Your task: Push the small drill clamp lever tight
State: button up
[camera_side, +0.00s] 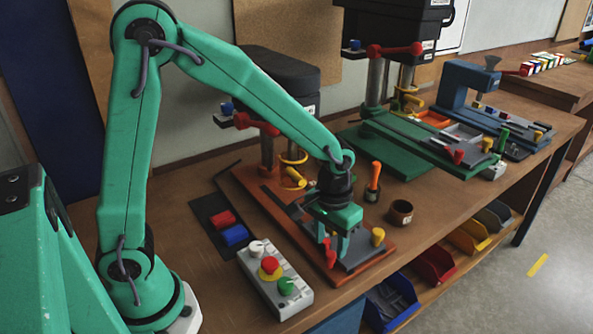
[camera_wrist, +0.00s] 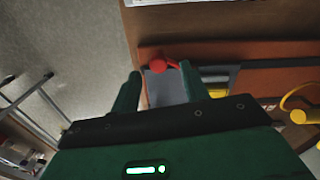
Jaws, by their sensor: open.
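The small drill stands on an orange base (camera_side: 372,272) and has a dark grey head (camera_side: 275,72). A red clamp lever (camera_side: 330,257) shows at the front end of its grey vise. My gripper (camera_side: 336,256) points down over that end, open, with its fingers close around or beside the lever. In the wrist view the red lever (camera_wrist: 166,65) lies at the fingertips of my gripper (camera_wrist: 160,72), between them. Contact cannot be told. A yellow knob (camera_side: 377,236) stands on the vise to the right of my fingers.
A grey button box (camera_side: 300,298) with red and green knobs sits front left. The green-based drill (camera_side: 430,150) is behind. The table edge is close.

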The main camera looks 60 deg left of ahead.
jog(key=shift+f, duration=1.45)
grip_shut()
